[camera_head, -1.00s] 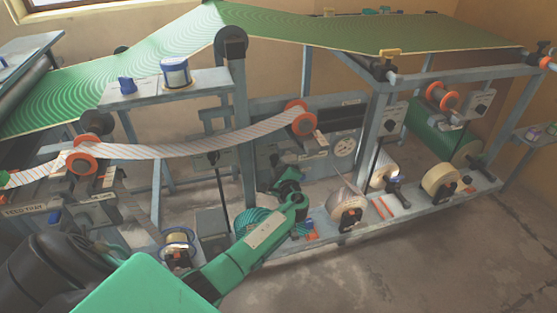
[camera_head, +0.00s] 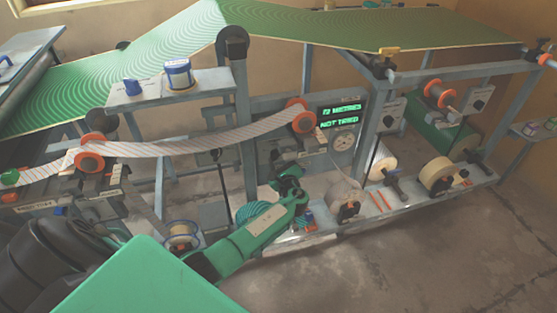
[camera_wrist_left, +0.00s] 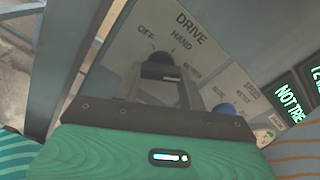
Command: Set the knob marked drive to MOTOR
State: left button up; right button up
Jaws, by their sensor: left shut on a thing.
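The drive knob (camera_wrist_left: 160,63) is a dark knob on a grey panel in the left wrist view. The word DRIVE is printed above it, with OFF to its left, HAND above, and a partly hidden label at its right. My left gripper (camera_wrist_left: 158,85) is shut on this knob, its two fingers reaching up to it. The knob's exact pointing cannot be read for certain. In the head view my left gripper (camera_head: 289,180) is at the machine's front panel and hides the knob. My right gripper is not in view.
A lit display (camera_head: 340,116) reads in green, its lower line NOT TRIED; part of it shows in the left wrist view (camera_wrist_left: 290,103). A round dial (camera_head: 344,143) is below it. Striped web (camera_head: 200,147) runs above my arm.

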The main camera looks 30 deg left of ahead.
pick_arm(q)
jog(key=shift+f, duration=0.15)
jog(key=o, duration=1)
jog(key=v, duration=1.4)
jog(key=shift+w, duration=0.1)
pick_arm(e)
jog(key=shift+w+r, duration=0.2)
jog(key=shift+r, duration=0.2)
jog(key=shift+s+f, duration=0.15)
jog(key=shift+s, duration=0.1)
